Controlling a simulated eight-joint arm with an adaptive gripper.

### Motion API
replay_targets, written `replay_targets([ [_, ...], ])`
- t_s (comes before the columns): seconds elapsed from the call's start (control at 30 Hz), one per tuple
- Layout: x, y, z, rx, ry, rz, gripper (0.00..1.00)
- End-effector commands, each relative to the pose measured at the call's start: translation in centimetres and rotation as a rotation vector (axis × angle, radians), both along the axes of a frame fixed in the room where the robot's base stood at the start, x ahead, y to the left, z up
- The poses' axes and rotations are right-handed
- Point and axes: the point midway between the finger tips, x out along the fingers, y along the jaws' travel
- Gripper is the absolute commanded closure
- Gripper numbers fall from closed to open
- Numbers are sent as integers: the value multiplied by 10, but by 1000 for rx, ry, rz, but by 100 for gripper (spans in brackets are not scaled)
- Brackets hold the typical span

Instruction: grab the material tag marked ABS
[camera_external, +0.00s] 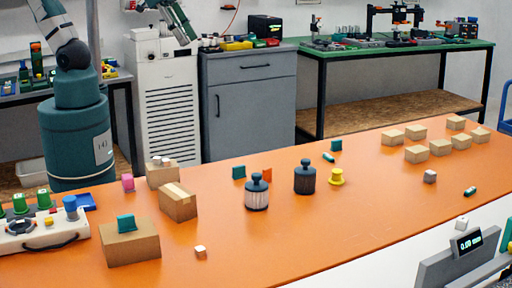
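Several small coloured blocks or tags are on the orange table, but I cannot read any marking, so I cannot tell which is ABS. A teal tag (126,223) stands on a cardboard box at the front left. A second teal tag (238,172) and an orange tag (266,174) stand near the middle. A third teal tag (336,145) is near the back edge. A pink tag (128,182) stands at the left.
Cardboard boxes (178,202) stand at the left. Two lidded jars, one clear (257,194) and one dark (305,178), and a yellow piece (336,177) are mid-table. Several light boxes (440,147) are at the right. A control box (40,232) is far left. The table's front middle is mostly clear.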

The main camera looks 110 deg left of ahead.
Motion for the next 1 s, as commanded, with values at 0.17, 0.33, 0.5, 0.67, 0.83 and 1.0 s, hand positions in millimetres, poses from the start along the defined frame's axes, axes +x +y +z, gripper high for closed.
replay_targets([
  [0.17,29,8,7,-14,29,35,73],
  [0.33,56,15,11,-27,56,67,73],
  [0.5,84,23,13,-38,83,99,73],
  [0.67,110,32,12,-49,108,130,73],
  [0.83,138,41,9,-62,135,163,73],
  [1.0,167,52,3,-73,163,196,73],
])
